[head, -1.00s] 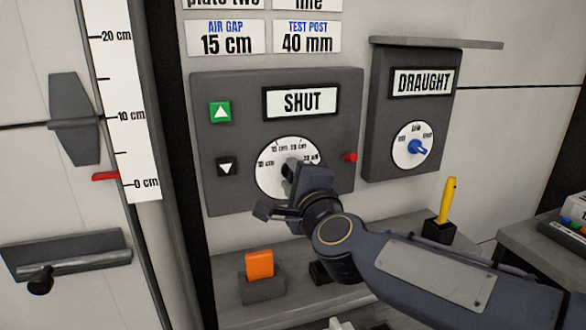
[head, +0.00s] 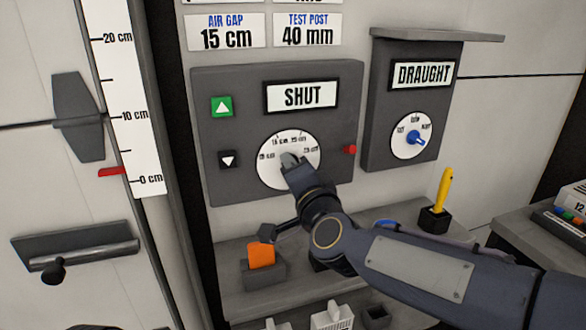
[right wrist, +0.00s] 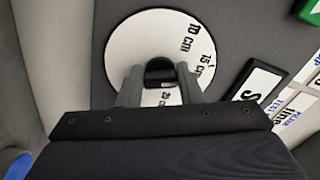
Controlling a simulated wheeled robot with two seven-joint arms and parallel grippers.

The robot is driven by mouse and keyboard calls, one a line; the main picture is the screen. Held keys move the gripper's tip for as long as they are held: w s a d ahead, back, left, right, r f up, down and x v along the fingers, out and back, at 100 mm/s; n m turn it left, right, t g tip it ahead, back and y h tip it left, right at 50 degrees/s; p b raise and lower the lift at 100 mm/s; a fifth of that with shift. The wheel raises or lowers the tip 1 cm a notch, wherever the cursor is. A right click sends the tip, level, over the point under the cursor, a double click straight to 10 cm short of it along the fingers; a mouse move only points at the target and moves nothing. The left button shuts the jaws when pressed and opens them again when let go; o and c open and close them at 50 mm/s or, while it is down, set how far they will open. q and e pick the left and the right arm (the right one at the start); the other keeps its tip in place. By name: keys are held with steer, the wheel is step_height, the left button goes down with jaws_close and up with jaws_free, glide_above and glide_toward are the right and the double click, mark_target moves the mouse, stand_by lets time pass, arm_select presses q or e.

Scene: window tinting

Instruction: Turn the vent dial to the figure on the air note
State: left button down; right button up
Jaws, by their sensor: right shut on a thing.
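The air note (head: 224,33) on the wall reads "AIR GAP 15 cm". Below it, a dark panel carries a display (head: 301,96) reading "SHUT" and a round white vent dial (head: 271,172) with cm figures around its rim. My right gripper (head: 291,163) is at the middle of the dial, shut on its knob. In the right wrist view, the dark knob (right wrist: 159,72) sits between the two fingers, with 10 cm and 15 cm readable on the dial (right wrist: 125,45). The gripper hides part of the dial, and where the knob points is unclear. My left gripper is not in view.
The panel has a green up button (head: 222,106), a down button (head: 229,160) and a red knob (head: 350,150). A DRAUGHT box (head: 386,145) with a blue-knobbed dial is to the right. Below are an orange block (head: 261,254) in a holder and a yellow-handled tool (head: 444,188).

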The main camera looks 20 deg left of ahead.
steer(key=shift+f, duration=0.1)
stand_by(0.3)
steer(key=o, duration=1)
steer(key=v, duration=0.7)
steer(key=shift+s+d, duration=0.25)
steer(key=shift+s, duration=0.1)
